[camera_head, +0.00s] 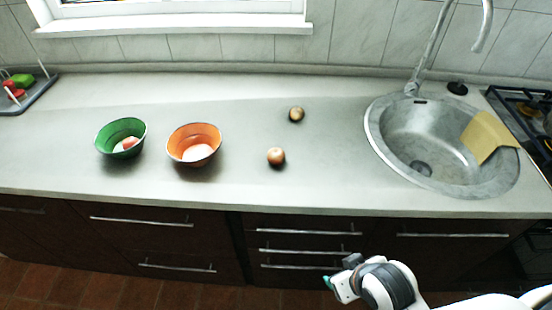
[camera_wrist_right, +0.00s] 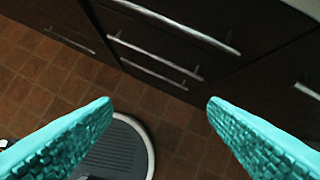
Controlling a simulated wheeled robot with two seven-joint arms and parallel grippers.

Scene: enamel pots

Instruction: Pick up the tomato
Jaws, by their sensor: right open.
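My left gripper does not show.
A sink (camera_head: 374,130) with a yellow cloth-like piece (camera_head: 487,135) is at the right, beside a stove (camera_head: 533,110). A dark tray (camera_head: 42,88) is far left. The counter (camera_head: 330,185) front is clear.

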